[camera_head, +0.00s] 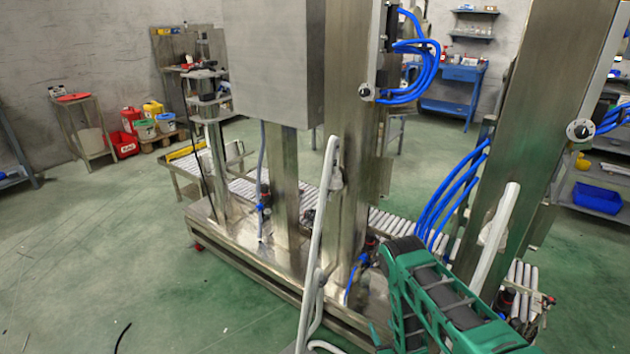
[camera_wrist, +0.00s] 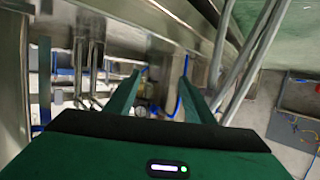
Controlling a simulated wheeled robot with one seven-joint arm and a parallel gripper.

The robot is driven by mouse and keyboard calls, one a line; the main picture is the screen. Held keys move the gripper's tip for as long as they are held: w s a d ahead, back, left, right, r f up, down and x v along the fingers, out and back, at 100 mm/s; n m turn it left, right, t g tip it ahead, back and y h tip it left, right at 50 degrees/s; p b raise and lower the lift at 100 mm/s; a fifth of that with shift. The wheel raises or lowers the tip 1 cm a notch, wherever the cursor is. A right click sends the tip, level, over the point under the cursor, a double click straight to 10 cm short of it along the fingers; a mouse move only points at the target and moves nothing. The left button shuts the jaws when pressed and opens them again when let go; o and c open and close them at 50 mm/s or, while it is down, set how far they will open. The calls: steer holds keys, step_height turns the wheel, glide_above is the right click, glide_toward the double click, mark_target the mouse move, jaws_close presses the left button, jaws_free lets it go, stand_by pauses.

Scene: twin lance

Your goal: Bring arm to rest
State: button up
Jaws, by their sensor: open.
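My gripper (camera_wrist: 160,82) shows in the wrist view, its two long green fingers standing apart. Nothing is held between them; metal machine parts and blue hoses show in the gap beyond. In the head view my green arm is bent at the lower right, in front of the steel machine (camera_head: 285,185). I cannot clearly make out the fingertips in the head view. Whether the arm touches the machine cannot be told.
Blue hoses (camera_head: 455,195) hang from the machine close to my arm. A roller conveyor (camera_head: 250,190) runs behind its columns. A blue workbench (camera_head: 452,72) stands at the back, and a blue bin (camera_head: 597,197) at the right.

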steer(key=w+r+m+g+h, duration=0.1)
steer(key=w+r, duration=0.5)
steer(key=r, duration=0.4)
steer(key=w+r+g, duration=0.2)
steer(key=w+r, duration=0.3)
steer(key=r, duration=0.5)
steer(key=s+d+r+g, duration=0.1)
steer(key=s+r, duration=0.2)
steer(key=r, duration=0.7)
steer(key=s+d+r+g, duration=0.2)
steer(key=r, duration=0.8)
steer(key=s+d+r+g, duration=0.1)
steer(key=s+r, duration=0.5)
steer(key=s, duration=0.3)
steer(key=s+r+g+h, duration=0.1)
steer(key=s+r+g, duration=0.1)
steer(key=s+r, duration=0.6)
steer(key=s+d+r+g, duration=0.1)
steer(key=s+r, duration=0.3)
steer(key=s, duration=0.7)
steer(key=s+d+f+m+g, duration=0.1)
steer(key=s+d+m+g, duration=0.1)
steer(key=s+d, duration=0.3)
steer(key=s+d+f+m+g, duration=0.1)
steer(key=s+d+m, duration=0.4)
steer(key=s, duration=0.7)
steer(key=shift+s+d+g, duration=0.15)
steer(key=shift+d+g, duration=0.5)
steer(key=shift+g, duration=0.05)
